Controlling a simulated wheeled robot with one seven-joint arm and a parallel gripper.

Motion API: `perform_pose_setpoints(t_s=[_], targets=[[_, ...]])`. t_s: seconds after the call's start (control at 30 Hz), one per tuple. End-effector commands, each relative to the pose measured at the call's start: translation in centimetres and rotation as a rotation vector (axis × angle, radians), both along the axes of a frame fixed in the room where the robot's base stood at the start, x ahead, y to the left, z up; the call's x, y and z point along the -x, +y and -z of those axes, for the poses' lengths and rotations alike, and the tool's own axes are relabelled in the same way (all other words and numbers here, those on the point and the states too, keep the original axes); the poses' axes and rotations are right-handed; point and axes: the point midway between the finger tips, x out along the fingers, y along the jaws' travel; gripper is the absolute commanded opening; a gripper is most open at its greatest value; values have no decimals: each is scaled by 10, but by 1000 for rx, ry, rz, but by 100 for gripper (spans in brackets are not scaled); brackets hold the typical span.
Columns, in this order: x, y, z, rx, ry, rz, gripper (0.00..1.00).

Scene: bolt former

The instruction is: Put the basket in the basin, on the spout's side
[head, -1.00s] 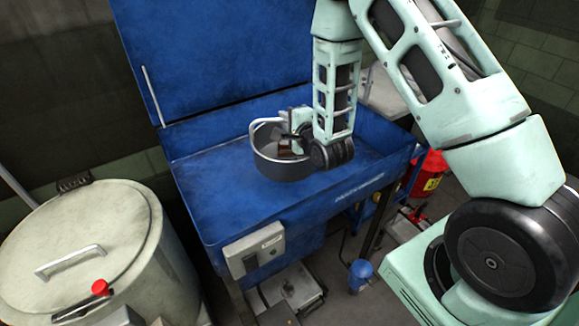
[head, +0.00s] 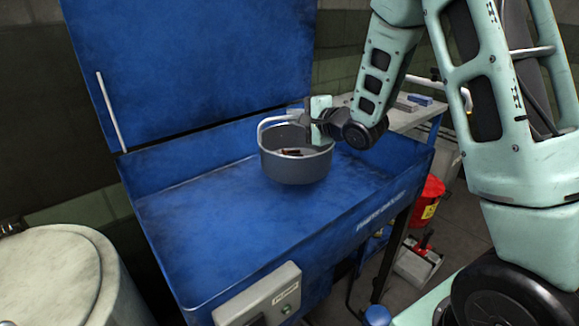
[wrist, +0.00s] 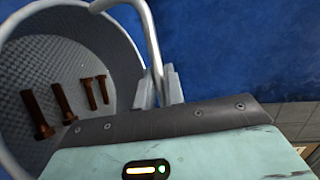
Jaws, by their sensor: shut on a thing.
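The basket (head: 292,168) is a round grey metal pail with a pale bail handle, held upright over the basin (head: 195,238). Several rusty bolts lie in it, clear in the wrist view, where the basket wall (wrist: 122,50) fills the left. My gripper (wrist: 160,88) is shut on the basket's handle at the rim; in the head view my gripper (head: 309,126) is at the basket's back right rim. The basin is a blue tub with a raised lid. I cannot tell whether the basket's bottom touches the basin floor. I cannot make out the spout.
The raised blue lid (head: 190,60) stands behind the basin. A control box (head: 258,295) is on its front. A pale drum (head: 60,275) stands at left. A bench (head: 405,115) and red can (head: 428,200) are at right. The basin's left and front floor is clear.

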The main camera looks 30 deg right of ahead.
Motion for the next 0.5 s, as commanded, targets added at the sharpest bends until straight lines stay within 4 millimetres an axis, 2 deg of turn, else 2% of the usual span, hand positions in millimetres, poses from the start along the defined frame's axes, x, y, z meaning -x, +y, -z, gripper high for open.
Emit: perform_pose_setpoints(t_s=[0.03, 0.1, 0.33, 0.5], targets=[[0, 1, 11, -1, 1, -1, 0], [0, 0, 20, 0, -1, 0, 0], [-1, 0, 36, 0, -3, 0, 0], [-1, 1, 60, 0, -1, 0, 0]])
